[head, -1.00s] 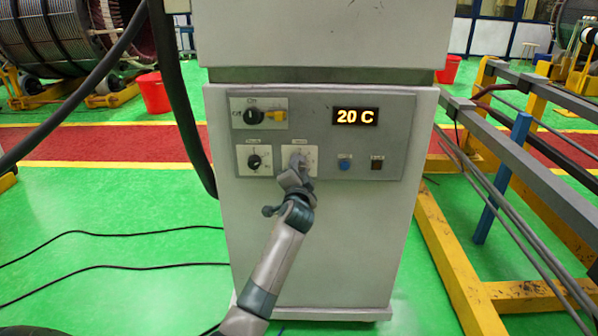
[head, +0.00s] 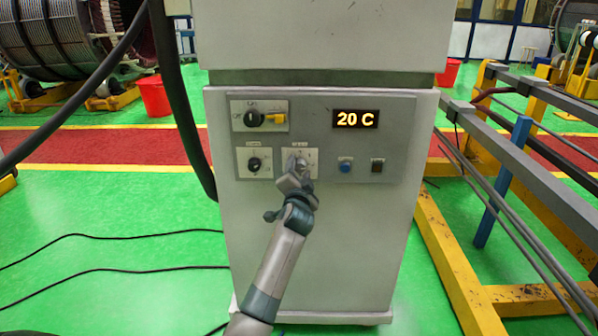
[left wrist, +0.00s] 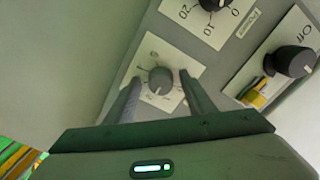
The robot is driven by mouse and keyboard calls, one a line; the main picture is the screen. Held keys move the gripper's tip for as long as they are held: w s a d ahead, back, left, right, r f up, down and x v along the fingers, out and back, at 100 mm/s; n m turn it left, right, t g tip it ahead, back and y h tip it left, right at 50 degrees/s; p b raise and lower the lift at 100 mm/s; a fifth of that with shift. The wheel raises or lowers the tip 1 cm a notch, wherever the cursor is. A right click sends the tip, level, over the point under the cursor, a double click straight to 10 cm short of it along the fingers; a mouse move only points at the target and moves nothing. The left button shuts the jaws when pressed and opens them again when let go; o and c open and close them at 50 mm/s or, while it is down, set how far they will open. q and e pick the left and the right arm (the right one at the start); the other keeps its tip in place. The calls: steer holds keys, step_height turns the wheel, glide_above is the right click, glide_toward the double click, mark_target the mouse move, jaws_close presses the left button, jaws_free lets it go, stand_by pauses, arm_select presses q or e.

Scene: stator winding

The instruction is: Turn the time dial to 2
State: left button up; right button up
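The time dial (left wrist: 160,81) is a round grey knob on a white numbered plate (left wrist: 148,55) in the left wrist view. In the head view its plate (head: 312,158) is on the lower row of the panel, and the knob is mostly hidden behind my left gripper (head: 298,162). In the left wrist view my left gripper (left wrist: 159,76) is open, with one finger on each side of the knob and a small gap visible on both sides. The knob's exact setting is too small to tell. My right gripper is not in view.
The grey panel (head: 215,110) also carries a power dial (head: 253,163), an on/off switch (head: 254,118) with a yellow piece, a display (head: 355,118) reading 20 C, a blue button (head: 345,165) and a dark button (head: 377,166). Yellow frames (head: 450,260) stand at right.

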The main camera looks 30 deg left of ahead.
arm_select(q)
steer(key=shift+v, duration=0.85)
steer(key=b+v, duration=0.2)
steer(key=v, duration=1.3)
steer(key=shift+s, duration=0.4)
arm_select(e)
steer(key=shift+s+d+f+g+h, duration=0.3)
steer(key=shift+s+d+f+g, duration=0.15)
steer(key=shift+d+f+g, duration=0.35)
arm_select(q)
steer(key=shift+d, duration=0.1)
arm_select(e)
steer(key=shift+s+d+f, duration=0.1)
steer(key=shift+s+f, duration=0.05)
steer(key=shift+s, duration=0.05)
arm_select(q)
steer(key=shift+f, duration=0.1)
